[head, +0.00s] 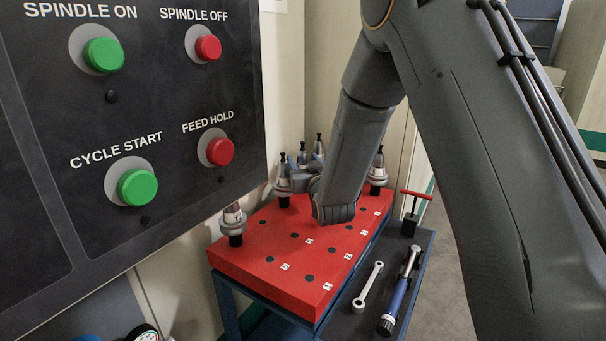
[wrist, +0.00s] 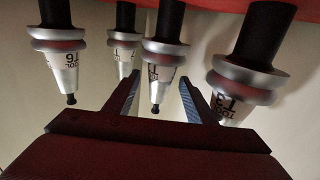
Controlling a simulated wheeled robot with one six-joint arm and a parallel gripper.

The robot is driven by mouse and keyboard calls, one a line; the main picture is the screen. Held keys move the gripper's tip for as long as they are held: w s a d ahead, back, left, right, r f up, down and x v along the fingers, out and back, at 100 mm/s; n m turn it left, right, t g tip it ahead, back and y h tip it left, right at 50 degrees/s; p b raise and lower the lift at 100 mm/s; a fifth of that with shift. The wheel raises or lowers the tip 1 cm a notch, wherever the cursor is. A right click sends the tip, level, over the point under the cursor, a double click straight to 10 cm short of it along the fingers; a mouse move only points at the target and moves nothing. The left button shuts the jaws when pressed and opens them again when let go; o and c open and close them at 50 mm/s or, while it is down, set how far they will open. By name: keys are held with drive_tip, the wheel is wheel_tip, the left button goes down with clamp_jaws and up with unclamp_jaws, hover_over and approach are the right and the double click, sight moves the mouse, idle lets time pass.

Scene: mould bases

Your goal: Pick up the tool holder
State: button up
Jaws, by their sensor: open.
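Several silver tool holders with black lower ends stand in a red block (head: 285,240). In the head view one is at the front left (head: 233,222), one at the left back (head: 283,180) and one right of my arm (head: 377,170); others are partly hidden behind my arm. The wrist view is upside down. There a middle tool holder (wrist: 165,60) lies between the fingertips of my open gripper (wrist: 160,80); contact cannot be told. A T6 holder (wrist: 62,55) is to the left, a smaller one (wrist: 124,45) behind, and a T3 holder (wrist: 243,80) close by the right finger.
A black control panel (head: 150,240) with green and red buttons stands close on the left. The red block sits on a blue cart with a dark side shelf (head: 345,325), holding a wrench (head: 368,287), a blue-handled tool (head: 398,295) and a red T-handle tool (head: 414,208). Several block holes are empty.

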drive_tip(key=shift+w+a, duration=0.15)
drive_tip(key=shift+w, duration=0.55)
clamp_jaws()
idle(0.8)
drive_tip(key=shift+r, duration=0.15)
